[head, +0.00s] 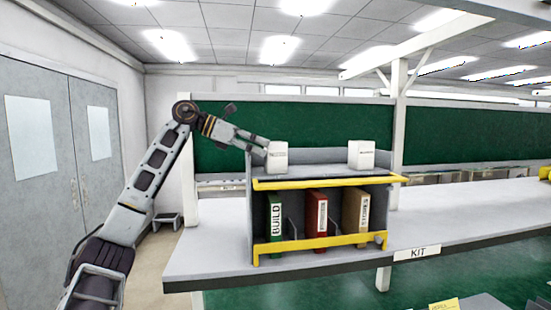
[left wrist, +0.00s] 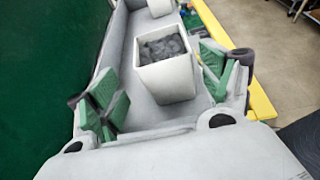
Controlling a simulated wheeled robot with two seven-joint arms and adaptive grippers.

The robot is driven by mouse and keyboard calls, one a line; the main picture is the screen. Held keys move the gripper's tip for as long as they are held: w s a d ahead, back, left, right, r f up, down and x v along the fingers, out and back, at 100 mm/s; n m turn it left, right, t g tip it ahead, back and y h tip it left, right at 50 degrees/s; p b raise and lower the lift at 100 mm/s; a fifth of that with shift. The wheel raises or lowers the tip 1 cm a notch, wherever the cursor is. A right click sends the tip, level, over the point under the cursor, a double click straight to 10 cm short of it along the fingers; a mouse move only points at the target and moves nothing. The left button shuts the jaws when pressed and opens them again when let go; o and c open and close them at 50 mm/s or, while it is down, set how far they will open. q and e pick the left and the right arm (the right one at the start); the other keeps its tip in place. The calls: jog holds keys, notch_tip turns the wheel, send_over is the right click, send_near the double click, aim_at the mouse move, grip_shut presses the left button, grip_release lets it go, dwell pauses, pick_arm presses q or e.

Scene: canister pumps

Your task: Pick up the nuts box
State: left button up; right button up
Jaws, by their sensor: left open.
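Two white boxes stand on the top of a grey shelf unit with yellow rails. The left box (head: 277,158) is close to my left gripper (head: 262,146); the other box (head: 361,154) is to the right. Their labels are too small to read, so I cannot tell by label which is the nuts box. In the left wrist view, the near white box (left wrist: 168,80) is open-topped with dark grey pieces inside. My left gripper's green-padded fingers are open on either side of it, with gaps showing. My right gripper is not in view.
The shelf unit (head: 328,241) stands on a long grey bench (head: 460,205) and holds green, red and tan binders below. A "KIT" label (head: 418,253) is on the bench's front edge. A green wall panel (head: 320,125) is behind.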

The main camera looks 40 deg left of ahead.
aim_at(275, 148)
pick_arm(q)
jog(key=shift+d+r+p+x, duration=0.2)
jog(key=shift+p+x, duration=0.15)
jog(key=shift+x, duration=0.75)
jog(key=shift+d+r+p+x, duration=0.15)
jog(key=shift+p+x, duration=0.2)
jog(key=shift+x, duration=0.8)
jog(key=shift+w+d+f, duration=0.15)
jog(key=shift+w+f, duration=0.05)
jog(key=c, duration=1.3)
jog(key=shift+r, duration=0.3)
jog(key=shift+r, duration=8.7)
